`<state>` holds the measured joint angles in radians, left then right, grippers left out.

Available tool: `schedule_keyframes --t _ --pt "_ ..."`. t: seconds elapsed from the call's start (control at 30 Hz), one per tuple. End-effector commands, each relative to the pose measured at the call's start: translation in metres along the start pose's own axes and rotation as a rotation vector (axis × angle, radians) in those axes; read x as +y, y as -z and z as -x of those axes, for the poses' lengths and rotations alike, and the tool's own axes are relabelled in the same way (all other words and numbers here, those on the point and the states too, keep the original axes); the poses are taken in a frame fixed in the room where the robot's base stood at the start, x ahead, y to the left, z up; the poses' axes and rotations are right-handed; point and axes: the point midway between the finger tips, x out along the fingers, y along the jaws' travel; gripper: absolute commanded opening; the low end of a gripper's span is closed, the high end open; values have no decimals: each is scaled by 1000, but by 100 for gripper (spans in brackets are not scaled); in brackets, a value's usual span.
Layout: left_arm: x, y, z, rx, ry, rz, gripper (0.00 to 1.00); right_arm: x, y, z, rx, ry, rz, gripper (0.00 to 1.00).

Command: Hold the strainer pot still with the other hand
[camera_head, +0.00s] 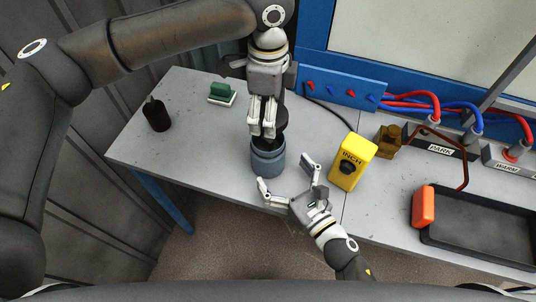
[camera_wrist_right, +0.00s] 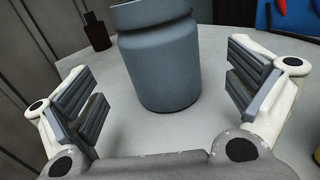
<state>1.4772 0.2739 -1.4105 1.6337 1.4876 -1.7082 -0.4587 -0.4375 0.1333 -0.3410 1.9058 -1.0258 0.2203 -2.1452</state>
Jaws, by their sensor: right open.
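The strainer pot (camera_head: 267,160) is a blue-grey cylinder standing upright near the front edge of the grey table. In the right wrist view the pot (camera_wrist_right: 160,62) shows between my fingers but beyond them, with its top cut off. My right gripper (camera_head: 286,178) is open and empty in front of the pot, its fingers spread towards it and apart from it. My left gripper (camera_head: 262,128) comes down from above onto the dark top of the pot. Its two fingers are close together; whether they grip the dark part cannot be told.
A yellow INCH box (camera_head: 352,161) stands close to the right of the pot, with a brown fitting (camera_head: 389,140) behind it. A dark bottle (camera_head: 156,114) and a green block (camera_head: 220,92) stand to the left. A black tray (camera_head: 480,228) lies at right. Hoses line the back.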

Motion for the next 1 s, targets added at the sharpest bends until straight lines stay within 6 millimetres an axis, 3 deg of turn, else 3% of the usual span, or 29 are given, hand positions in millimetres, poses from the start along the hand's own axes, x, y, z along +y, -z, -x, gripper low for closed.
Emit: schedule_keyframes --t 0.2,0.4,0.87,1.0 --pt "0 0 0 0 0 0 58 0 -1 -37 -2 -1 2 100" --pt "0 0 0 0 0 0 58 0 0 -60 0 0 1 100" --pt "0 0 0 0 0 0 58 0 0 -68 1 0 1 100" --pt "0 0 0 0 0 0 58 0 0 -68 1 0 1 83"
